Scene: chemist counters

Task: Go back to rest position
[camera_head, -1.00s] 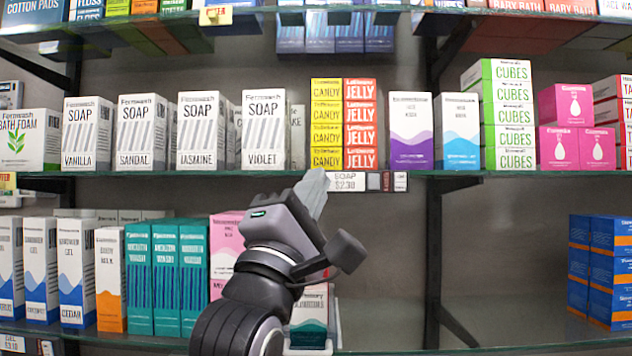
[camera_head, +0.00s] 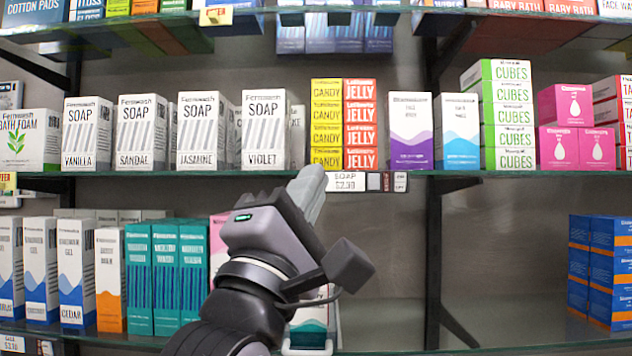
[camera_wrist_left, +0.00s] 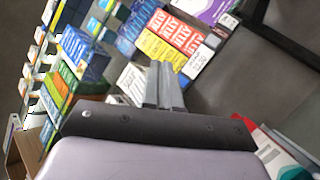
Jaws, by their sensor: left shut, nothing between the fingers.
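My left gripper (camera_head: 308,190) is in front of the shelves, its fingers pointing up just below and in front of the middle shelf's edge, left of the soap price label (camera_head: 345,181). The fingers are together with nothing between them. They also show together in the left wrist view (camera_wrist_left: 166,85). The gripper partly hides boxes on the lower shelf behind it. My right gripper is not in view.
The middle shelf (camera_head: 520,180) holds soap boxes (camera_head: 264,130), yellow candy and red jelly boxes (camera_head: 361,125) and green cubes boxes (camera_head: 508,115). The lower shelf has teal boxes (camera_head: 165,278) at left, blue boxes (camera_head: 610,265) at right and bare space between.

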